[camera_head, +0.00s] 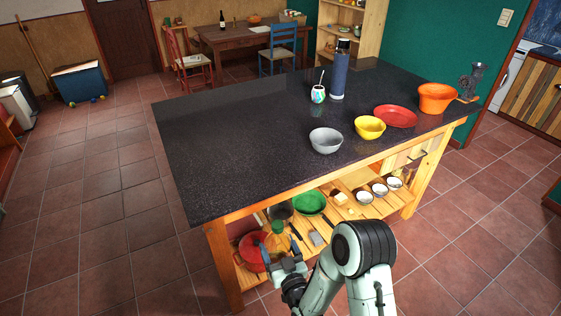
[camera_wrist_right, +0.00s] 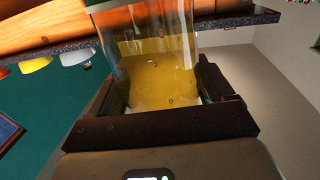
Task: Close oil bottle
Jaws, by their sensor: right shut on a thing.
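The oil bottle (camera_head: 278,240) is a clear bottle with yellow-orange oil in it, at the lower shelf's front left in the head view. My right gripper (camera_head: 280,258) is shut on its body. In the right wrist view the oil bottle (camera_wrist_right: 155,75) stands between the dark fingers of the right gripper (camera_wrist_right: 165,118), its top outside the picture. My left gripper is in neither view.
The dark countertop (camera_head: 215,150) overhangs the wooden shelf (camera_head: 345,212). Near the bottle are a red pot (camera_head: 251,252), a green bowl (camera_head: 309,203) and several small white bowls. A grey bowl (camera_head: 326,141) and yellow bowl (camera_head: 370,127) stand on top; the counter's left half is clear.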

